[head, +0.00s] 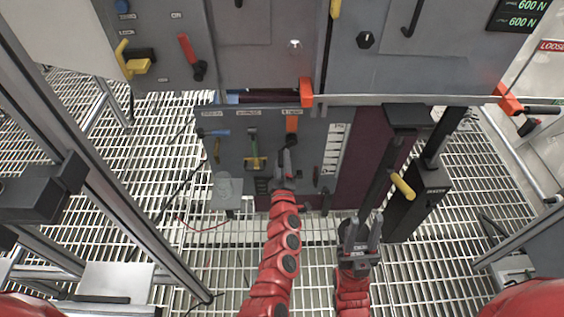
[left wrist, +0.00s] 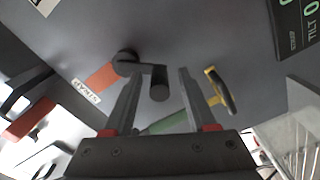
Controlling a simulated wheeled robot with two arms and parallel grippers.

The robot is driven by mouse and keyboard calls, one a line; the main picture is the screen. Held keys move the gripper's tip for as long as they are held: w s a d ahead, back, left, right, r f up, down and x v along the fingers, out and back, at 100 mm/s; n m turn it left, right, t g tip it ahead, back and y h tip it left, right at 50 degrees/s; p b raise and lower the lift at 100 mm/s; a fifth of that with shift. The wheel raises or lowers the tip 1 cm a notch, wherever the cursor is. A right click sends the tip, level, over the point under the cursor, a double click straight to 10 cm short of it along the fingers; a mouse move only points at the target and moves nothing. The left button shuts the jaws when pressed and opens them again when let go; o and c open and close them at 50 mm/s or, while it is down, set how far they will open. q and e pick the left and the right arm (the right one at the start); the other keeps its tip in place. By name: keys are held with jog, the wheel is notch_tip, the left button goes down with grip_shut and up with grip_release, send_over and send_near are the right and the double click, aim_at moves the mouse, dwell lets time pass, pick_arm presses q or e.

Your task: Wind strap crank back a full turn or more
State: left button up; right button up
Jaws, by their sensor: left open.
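The strap crank (left wrist: 125,62) shows in the left wrist view, with a dark hub, a short arm and a dark knob (left wrist: 160,92). It is beside an orange strap (left wrist: 103,77) and a label reading STRAP (left wrist: 85,91). The orange strap also shows in the head view (head: 292,122) on the lower grey panel. My left gripper (left wrist: 156,92) is open, with one finger on each side of the knob; I cannot tell whether either touches it. In the head view my left gripper (head: 284,162) largely hides the crank. My right gripper (head: 362,231) is open and empty, lower right.
On the same panel are a blue handle (head: 213,133) and a yellow-green tool (head: 254,160). A yellow-gripped lever (head: 402,186) stands right of my right gripper. Orange latches (head: 305,92) mark the upper cabinet's lower edge. The floor is open grating (head: 150,180).

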pick_arm(q)
jog(key=s+p, duration=0.3)
jog(key=s, duration=1.4)
jog(key=shift+s, duration=0.2)
